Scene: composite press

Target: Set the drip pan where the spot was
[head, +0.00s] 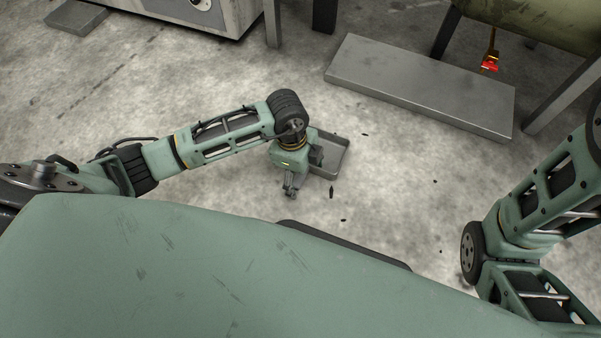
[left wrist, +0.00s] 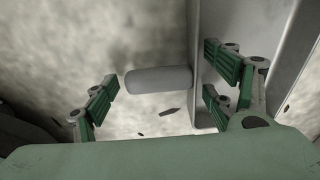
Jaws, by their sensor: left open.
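The drip pan (head: 343,160) is a shallow grey metal tray lying on the floor, partly hidden behind my left gripper (head: 290,191). In the left wrist view the pan's wall (left wrist: 194,45) runs along the right side. A rounded grey handle (left wrist: 158,79) sticks out from it to the left. My left gripper (left wrist: 160,92) is open, with fingers on either side of the handle and gaps between. The right-hand fingers overlap the pan's wall in the picture; contact cannot be told. No distinct spot shows on the floor. My right arm is at the right edge, its gripper out of frame.
Small dark flecks (head: 331,191) lie on the concrete near the pan. A long low grey slab (head: 420,85) lies behind it. A red-tipped fitting (head: 489,64) hangs under a greenish tank (head: 555,22) on dark legs. A grey cabinet (head: 235,18) stands at the back left.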

